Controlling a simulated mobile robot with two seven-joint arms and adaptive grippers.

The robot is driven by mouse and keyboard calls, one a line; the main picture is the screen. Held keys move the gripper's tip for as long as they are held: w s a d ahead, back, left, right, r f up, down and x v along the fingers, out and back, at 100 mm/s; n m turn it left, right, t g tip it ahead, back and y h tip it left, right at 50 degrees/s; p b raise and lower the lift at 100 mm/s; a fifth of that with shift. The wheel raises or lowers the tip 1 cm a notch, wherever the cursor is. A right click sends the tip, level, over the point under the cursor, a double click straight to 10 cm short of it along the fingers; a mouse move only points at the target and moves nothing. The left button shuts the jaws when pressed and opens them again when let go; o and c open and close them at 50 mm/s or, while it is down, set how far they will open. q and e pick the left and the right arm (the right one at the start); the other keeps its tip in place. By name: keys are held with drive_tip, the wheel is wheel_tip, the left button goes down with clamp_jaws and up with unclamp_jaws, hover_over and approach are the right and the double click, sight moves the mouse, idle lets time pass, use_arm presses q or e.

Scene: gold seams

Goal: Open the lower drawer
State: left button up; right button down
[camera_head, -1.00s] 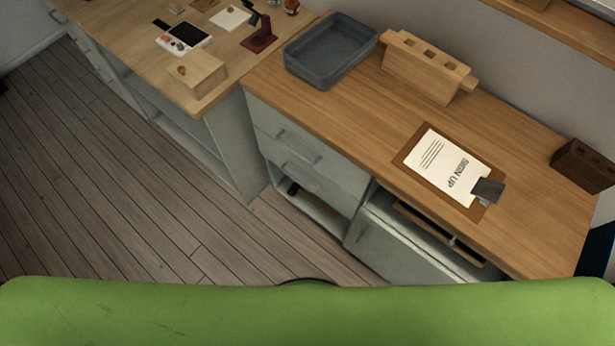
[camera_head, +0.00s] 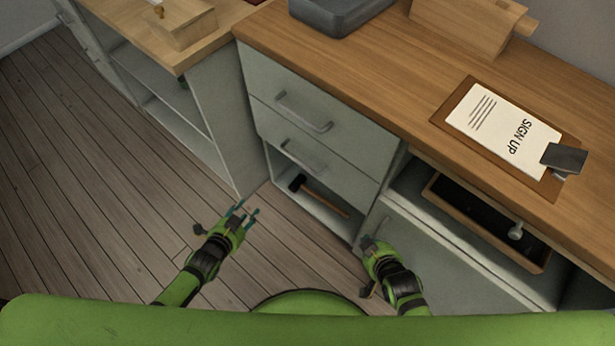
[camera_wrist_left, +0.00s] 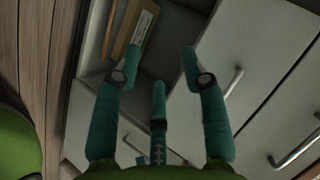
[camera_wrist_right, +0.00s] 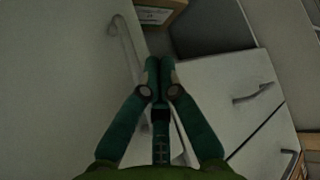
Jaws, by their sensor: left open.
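The lower drawer (camera_head: 330,173) is a pale grey front with a bar handle (camera_head: 305,157), below a matching upper drawer (camera_head: 340,128). Both fronts look closed. My left gripper (camera_head: 243,209) is open and empty, low in front of the unit and left of the drawer handle. In the left wrist view, the lower handle (camera_wrist_left: 233,81) is right of the spread fingers (camera_wrist_left: 160,52). My right gripper (camera_head: 368,242) is low by the cabinet door, right of the drawers. In the right wrist view, its fingertips (camera_wrist_right: 160,66) are together with nothing visible between them.
An open shelf under the drawers holds a hammer (camera_head: 322,197). A cabinet door (camera_head: 440,255) is on the right, beneath a shallow wooden tray (camera_head: 543,262). A clipboard (camera_head: 500,125) and a grey bin (camera_head: 325,18) are on the worktop. The wooden floor at left is clear.

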use_arm(q)
drive_tip(key=w+d+m+t+h+b, duration=0.2)
drive_tip(key=w+d+m+b, duration=0.1)
drive_tip(key=w+b, duration=0.2)
use_arm(e)
drive_tip(key=w+a+r+t+y+b, duration=0.1)
drive_tip(key=w+a+r+t+b, duration=0.1)
drive_tip(key=w+r+t+b, duration=0.3)
use_arm(q)
drive_tip(key=m+t+h+b, duration=0.2)
drive_tip(key=m+h+b, duration=0.5)
drive_tip(key=m+b, duration=0.25)
approach(298, 162)
drive_tip(key=f+x, duration=0.1)
drive_tip(key=x, duration=0.9)
drive_tip(key=shift+w, duration=0.2)
drive_tip(key=shift+w+d+r+b, duration=0.1)
drive_tip(key=shift+w+r+b, duration=0.1)
drive_tip(key=shift+b, duration=0.1)
clamp_jaws()
use_arm(e)
drive_tip(key=a+r+t+y, duration=0.1)
drive_tip(key=r+t, duration=0.2)
drive_tip(key=r, duration=0.5)
drive_tip(key=a+r+n+t+y, duration=0.1)
drive_tip(key=a+r+t+y, duration=0.1)
drive_tip(key=r, duration=0.6)
drive_tip(key=shift+s+a+r+t+y, duration=0.2)
drive_tip(key=shift+r+t+y, duration=0.1)
drive_tip(key=shift+t, duration=0.4)
